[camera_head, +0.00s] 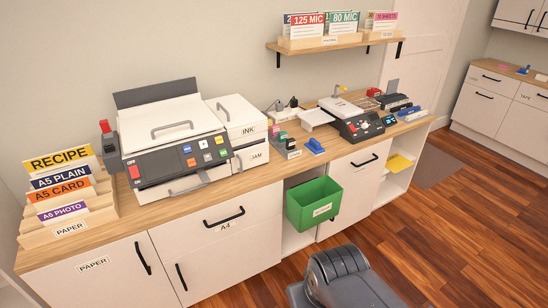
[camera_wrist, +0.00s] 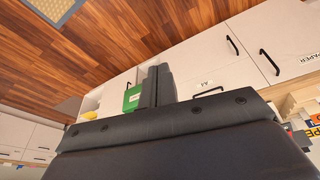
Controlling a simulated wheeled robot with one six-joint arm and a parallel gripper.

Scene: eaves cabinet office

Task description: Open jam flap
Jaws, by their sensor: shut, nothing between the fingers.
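The jam flap (camera_head: 255,156), a white panel marked JAM, is on the lower right side of the printer (camera_head: 175,140), under the ink unit marked INK (camera_head: 236,115). A short dark handle shows at its left edge. The flap looks closed. My gripper (camera_wrist: 157,84) shows in the wrist view with its dark fingers together and nothing between them. It points toward the cabinet fronts and is away from the printer. The printer is not clearly seen in the wrist view. In the head view only a dark part of my arm shows at the bottom.
The wooden counter (camera_head: 135,215) holds a paper rack (camera_head: 68,200) at left and a stapler (camera_head: 315,146), laminator (camera_head: 355,122) and small items at right. A green bin (camera_head: 314,204) hangs out at the cabinet front. A shelf (camera_head: 335,43) is above. The wood floor (camera_head: 450,230) at right is clear.

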